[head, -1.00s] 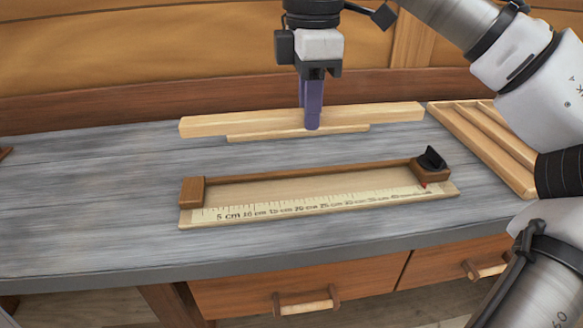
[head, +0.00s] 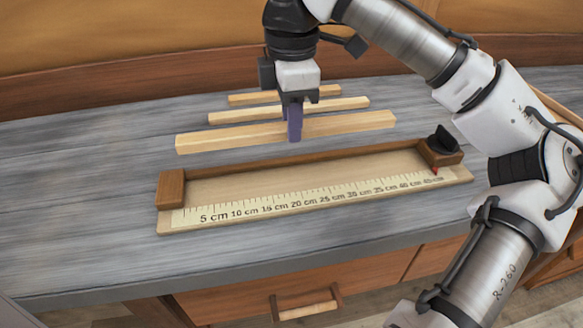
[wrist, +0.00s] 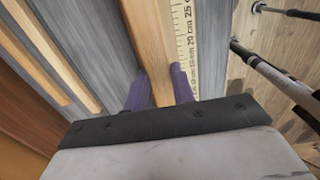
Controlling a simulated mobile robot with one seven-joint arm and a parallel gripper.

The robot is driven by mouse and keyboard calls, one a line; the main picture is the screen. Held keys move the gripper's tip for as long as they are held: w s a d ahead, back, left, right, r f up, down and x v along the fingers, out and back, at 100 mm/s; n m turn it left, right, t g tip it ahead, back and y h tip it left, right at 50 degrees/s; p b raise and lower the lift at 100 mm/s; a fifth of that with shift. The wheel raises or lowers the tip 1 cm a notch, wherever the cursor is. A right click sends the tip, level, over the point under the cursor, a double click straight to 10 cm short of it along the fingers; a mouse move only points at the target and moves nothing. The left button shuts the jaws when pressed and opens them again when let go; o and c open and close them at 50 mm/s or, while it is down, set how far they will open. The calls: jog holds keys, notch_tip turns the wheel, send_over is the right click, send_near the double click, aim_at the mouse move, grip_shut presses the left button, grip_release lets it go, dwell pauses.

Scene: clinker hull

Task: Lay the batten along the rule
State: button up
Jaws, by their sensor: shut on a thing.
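The batten (head: 230,137) is a long pale wooden strip, held level and roughly parallel to the rule, behind it in the head view. My gripper (head: 295,138) is shut on it near its middle with purple fingers. In the wrist view the batten (wrist: 146,35) runs between the fingers (wrist: 155,88), beside the printed scale. The rule (head: 310,202) is a pale board with a centimetre scale along its front, a brown fence (head: 300,160) at its back and a brown stop block (head: 171,188) at its left end. The batten looks raised; its exact height is unclear.
Two other pale strips lie behind on the grey bench (head: 80,200): a nearer one (head: 240,116) and a farther one (head: 250,98). A brown block with a black knob (head: 441,140) and red pointer stands at the rule's right end. The bench left of the rule is clear.

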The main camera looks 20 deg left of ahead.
aim_at(292, 179)
notch_tip(292, 179, down, 10)
jog(key=shift+r, duration=0.2)
dwell(0.3)
jog(key=shift+f, duration=0.2)
jog(key=o, duration=0.7)
jog(key=shift+r, duration=0.15)
notch_tip(292, 179, up, 12)
jog(key=shift+r, duration=0.1)
